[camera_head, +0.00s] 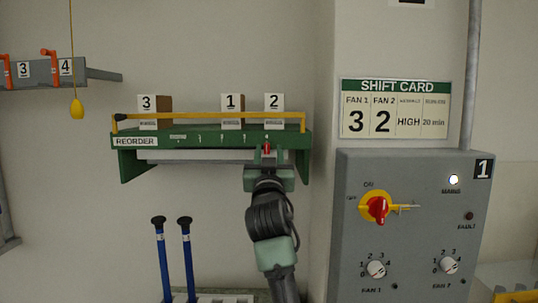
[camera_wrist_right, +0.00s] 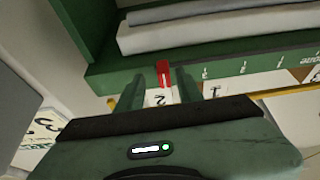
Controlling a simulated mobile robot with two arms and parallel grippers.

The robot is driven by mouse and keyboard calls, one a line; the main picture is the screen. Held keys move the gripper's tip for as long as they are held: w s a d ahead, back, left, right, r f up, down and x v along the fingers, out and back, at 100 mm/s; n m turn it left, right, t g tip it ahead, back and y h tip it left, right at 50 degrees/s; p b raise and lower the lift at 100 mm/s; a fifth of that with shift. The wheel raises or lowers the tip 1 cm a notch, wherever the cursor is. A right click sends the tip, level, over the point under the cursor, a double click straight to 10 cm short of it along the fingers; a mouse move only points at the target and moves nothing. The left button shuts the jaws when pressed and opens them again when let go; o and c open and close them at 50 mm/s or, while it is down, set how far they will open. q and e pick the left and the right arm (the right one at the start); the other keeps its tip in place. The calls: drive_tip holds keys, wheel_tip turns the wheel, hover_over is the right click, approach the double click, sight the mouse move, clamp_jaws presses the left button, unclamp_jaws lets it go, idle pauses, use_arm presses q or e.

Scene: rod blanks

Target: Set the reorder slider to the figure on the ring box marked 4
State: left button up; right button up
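The reorder slider is a small red knob (camera_head: 267,148) on the front edge of the green shelf (camera_head: 215,139), near the right end of its scale. The knob also shows in the right wrist view (camera_wrist_right: 163,72). My right gripper (camera_head: 268,165) is just below it. In the wrist view its two fingers (camera_wrist_right: 160,80) stand apart, with the knob between or just beyond their tips and gaps on both sides. White-faced boxes marked 3 (camera_head: 148,104), 1 (camera_head: 232,104) and 2 (camera_head: 273,102) stand on the shelf. I see no box marked 4. The boxes' small print is unreadable.
A yellow rail (camera_head: 200,116) runs along the shelf front. A grey control cabinet (camera_head: 415,235) with a red switch (camera_head: 378,209) stands at right, below a shift card (camera_head: 394,108). At left are a rack with tags 3 and 4 (camera_head: 65,67) and a yellow pull (camera_head: 77,109).

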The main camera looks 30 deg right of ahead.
drive_tip(key=b+v, duration=0.3)
drive_tip(key=v, duration=0.4)
drive_tip(key=shift+s+f, duration=0.25)
drive_tip(key=shift+s, duration=0.05)
